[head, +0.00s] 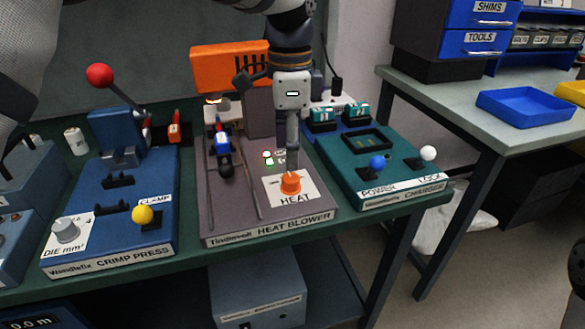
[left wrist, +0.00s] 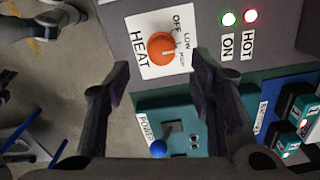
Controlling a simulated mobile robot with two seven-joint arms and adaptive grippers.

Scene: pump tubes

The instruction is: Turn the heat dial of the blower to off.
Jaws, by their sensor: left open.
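The blower's orange heat dial (head: 290,184) sits on a white HEAT label plate at the front of the grey heat blower (head: 230,214). In the left wrist view the dial (left wrist: 160,50) shows a white mark pointing right, toward the LOW and HIGH labels and away from OFF. My left gripper (head: 292,160) points down just above the dial in the head view. In the left wrist view its two fingers are spread apart and empty, with the dial showing beyond the gap between them. I cannot tell whether they touch it.
The blower's ON and HOT lights (left wrist: 239,18) are lit green and red. A blue crimp press (head: 118,222) stands left and a teal charger (head: 388,186) with blue and white knobs stands close at right. An orange hood (head: 228,66) is behind the dial.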

